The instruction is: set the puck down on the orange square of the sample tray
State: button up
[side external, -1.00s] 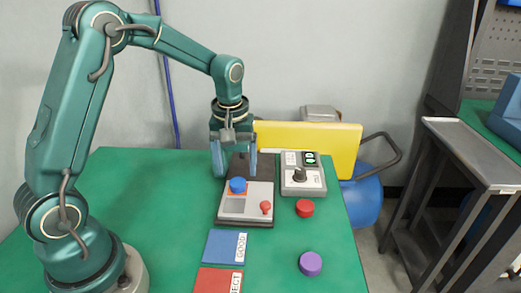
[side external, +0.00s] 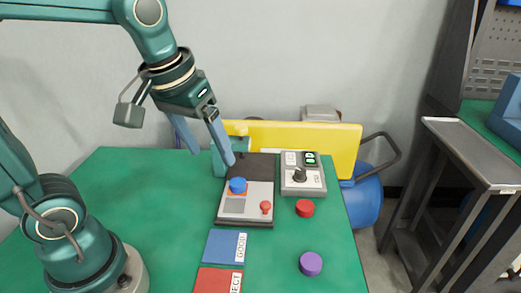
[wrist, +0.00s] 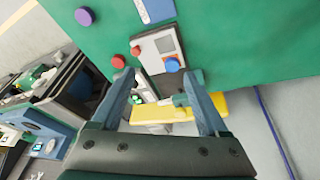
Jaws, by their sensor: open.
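The blue puck (side external: 237,185) sits on the orange square (side external: 240,194) of the sample tray (side external: 262,191); only a little orange shows around it. The blue puck also shows in the wrist view (wrist: 172,65), on the pale tray plate (wrist: 155,45). My gripper (side external: 211,156) is open and empty, raised and tilted above and to the left of the tray, apart from the puck. In the wrist view its two fingers (wrist: 158,76) stand wide apart. A grey square (side external: 235,205) and a small red knob (side external: 265,207) are on the tray too.
A red puck (side external: 305,208) and a purple puck (side external: 310,263) lie on the green table right of the tray. A grey control box (side external: 316,182) and a yellow panel (side external: 335,138) stand behind. Blue GOOD (side external: 221,246) and red REJECT (side external: 214,280) pads lie in front.

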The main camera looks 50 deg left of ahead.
jog(key=s+d+f+m+t, duration=0.2)
jog(key=s+m, duration=0.2)
jog(key=s, duration=0.2)
jog(key=shift+s+d+f+h, duration=0.25)
jog(key=shift+s+h, duration=0.05)
